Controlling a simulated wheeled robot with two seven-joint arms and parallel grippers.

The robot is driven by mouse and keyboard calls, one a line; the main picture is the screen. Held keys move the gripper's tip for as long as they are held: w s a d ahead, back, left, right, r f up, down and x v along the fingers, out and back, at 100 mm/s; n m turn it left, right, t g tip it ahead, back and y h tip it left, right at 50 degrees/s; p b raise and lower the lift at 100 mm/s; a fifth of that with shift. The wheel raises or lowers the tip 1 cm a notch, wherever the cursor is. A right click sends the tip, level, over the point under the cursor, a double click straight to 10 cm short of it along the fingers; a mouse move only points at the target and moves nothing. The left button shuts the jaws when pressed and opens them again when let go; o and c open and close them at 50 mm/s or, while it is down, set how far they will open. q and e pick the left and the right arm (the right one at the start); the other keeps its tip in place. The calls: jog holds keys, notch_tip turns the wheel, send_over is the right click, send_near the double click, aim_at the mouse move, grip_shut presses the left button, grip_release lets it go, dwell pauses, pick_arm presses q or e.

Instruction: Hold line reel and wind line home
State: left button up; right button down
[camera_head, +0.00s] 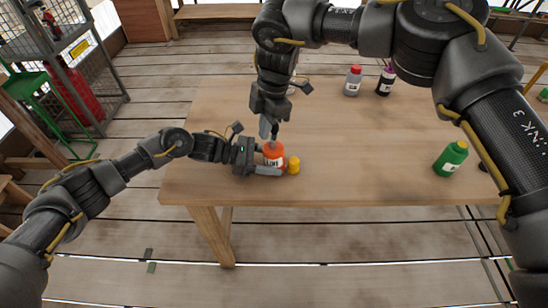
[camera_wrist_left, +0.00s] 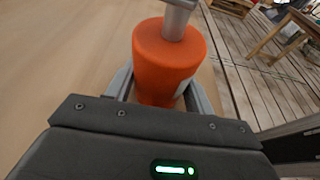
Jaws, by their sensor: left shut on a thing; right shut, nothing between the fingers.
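The orange line reel (camera_head: 274,152) has a white label with dark lettering and stands at the table's near left edge. It also shows in the left wrist view (camera_wrist_left: 168,55), with a grey metal piece (camera_wrist_left: 178,18) at its top. My left gripper (camera_head: 268,169) is shut around the reel's lower body from the left. My right gripper (camera_head: 274,132) points down from above, shut and empty, just over the reel's top. I cannot tell whether it touches. A small yellow piece (camera_head: 293,165) sits against or beside the reel's right side. I cannot make out any line.
The wooden table (camera_head: 350,150) is mostly clear in its middle. A green bottle (camera_head: 450,158) stands at the right. A red-capped bottle (camera_head: 353,81) and a dark bottle (camera_head: 386,80) stand at the back. A metal cage with a red cylinder (camera_head: 74,92) is off the table at the left.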

jog(key=shift+r, duration=0.1)
notch_tip(320, 180, up, 7)
dwell(0.7)
dwell(0.5)
pick_arm(q)
jog(key=o, duration=0.8)
jog(key=shift+o, duration=0.2)
jog(key=shift+a, duration=0.15)
